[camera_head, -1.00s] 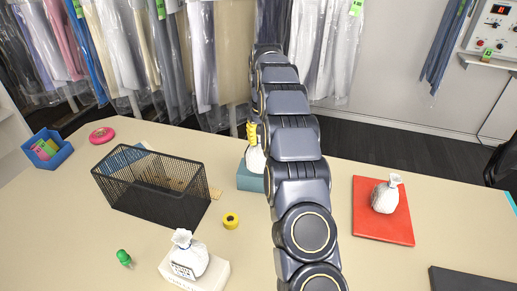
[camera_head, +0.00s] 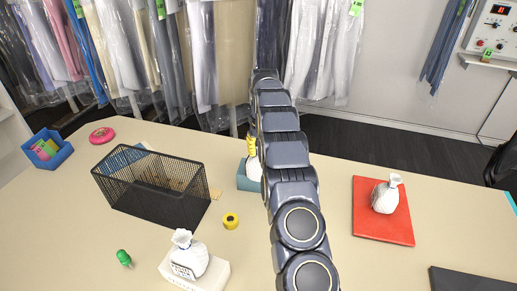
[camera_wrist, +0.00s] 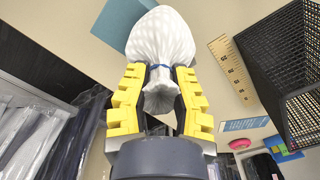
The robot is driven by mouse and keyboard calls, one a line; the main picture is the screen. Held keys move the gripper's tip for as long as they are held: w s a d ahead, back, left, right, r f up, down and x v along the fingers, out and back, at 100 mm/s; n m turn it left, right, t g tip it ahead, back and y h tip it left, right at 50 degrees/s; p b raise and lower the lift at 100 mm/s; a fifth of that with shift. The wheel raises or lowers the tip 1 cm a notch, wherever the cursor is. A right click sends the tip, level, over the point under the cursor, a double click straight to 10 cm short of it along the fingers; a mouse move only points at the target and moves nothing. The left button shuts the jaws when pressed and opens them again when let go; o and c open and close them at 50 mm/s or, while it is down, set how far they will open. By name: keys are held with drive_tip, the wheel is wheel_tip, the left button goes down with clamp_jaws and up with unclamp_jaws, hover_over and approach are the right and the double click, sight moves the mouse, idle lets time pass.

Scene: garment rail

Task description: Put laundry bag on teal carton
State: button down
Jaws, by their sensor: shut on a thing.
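My gripper (camera_wrist: 160,100), with yellow stepped fingers, is shut on the tied neck of a white laundry bag (camera_wrist: 160,38) with a blue tie. In the head view the bag (camera_head: 254,168) hangs under the gripper (camera_head: 252,146), partly hidden by my arm. The teal carton (camera_head: 243,184) lies right under or behind the bag there. In the wrist view the carton (camera_wrist: 113,22) shows beyond the bag, which covers part of it. I cannot tell whether the bag touches the carton's top.
A black mesh basket (camera_head: 150,190) stands left of the carton, with a yellow tape roll (camera_head: 230,221) in front. Another white bag (camera_head: 188,258) sits on a white box, and one (camera_head: 385,195) on a red mat (camera_head: 365,222). Covered garments hang behind the table.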

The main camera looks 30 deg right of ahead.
drive_tip(key=c, duration=1)
unclamp_jaws()
drive_tip(key=shift+c, duration=0.2)
wheel_tip(320, 180, up, 11)
drive_tip(key=shift+s+r, duration=0.1)
drive_tip(key=shift+r, duration=0.1)
drive_tip(key=shift+s+r, duration=0.1)
drive_tip(key=shift+r, duration=0.3)
